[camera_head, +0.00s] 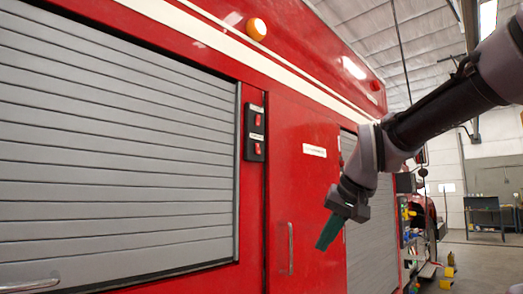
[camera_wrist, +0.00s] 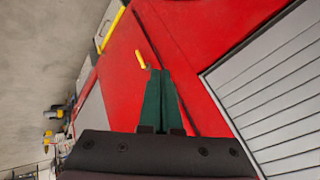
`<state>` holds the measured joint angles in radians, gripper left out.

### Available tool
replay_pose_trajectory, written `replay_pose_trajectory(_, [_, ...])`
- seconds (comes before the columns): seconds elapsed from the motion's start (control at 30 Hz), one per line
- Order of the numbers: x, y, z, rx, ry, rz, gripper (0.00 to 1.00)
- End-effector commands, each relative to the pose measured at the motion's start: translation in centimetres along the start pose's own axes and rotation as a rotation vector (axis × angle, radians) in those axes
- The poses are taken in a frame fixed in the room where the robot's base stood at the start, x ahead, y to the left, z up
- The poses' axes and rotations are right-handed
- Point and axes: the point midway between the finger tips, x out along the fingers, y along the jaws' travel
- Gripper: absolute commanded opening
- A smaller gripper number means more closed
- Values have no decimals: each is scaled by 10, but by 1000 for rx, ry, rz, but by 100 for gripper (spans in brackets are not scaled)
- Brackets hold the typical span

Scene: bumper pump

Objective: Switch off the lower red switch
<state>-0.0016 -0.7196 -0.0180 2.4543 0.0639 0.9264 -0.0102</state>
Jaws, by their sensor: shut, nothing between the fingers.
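A black switch panel (camera_head: 254,134) with two red switches, one above the other, is on the red truck's side in the head view, between the grey shutter and the red door. The upper red switch (camera_head: 258,120) and the lower red switch (camera_head: 257,148) are small; I cannot tell their on or off positions. My gripper (camera_head: 325,240), with green fingers, is to the right of and below the panel, apart from it, pointing down and left. In the wrist view my gripper (camera_wrist: 161,75) is shut and empty. The switches are not seen in the wrist view.
A large grey shutter (camera_head: 110,160) fills the left. The red door (camera_head: 300,190) has a vertical handle (camera_head: 291,248) close to my gripper. An orange lamp (camera_head: 256,28) sits above. A workbench (camera_head: 485,212) and open floor are at the far right.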

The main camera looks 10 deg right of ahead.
Motion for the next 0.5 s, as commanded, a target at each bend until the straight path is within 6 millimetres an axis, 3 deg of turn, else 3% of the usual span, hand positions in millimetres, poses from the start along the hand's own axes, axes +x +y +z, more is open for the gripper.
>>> replay_pose_trajectory(0.17, [-18,-56,-69,193,-6,-202,0])
replay_pose_trajectory(0.3, [-41,-104,-147,372,6,-409,0])
replay_pose_trajectory(0.5, [-74,-145,-245,550,44,-652,0])
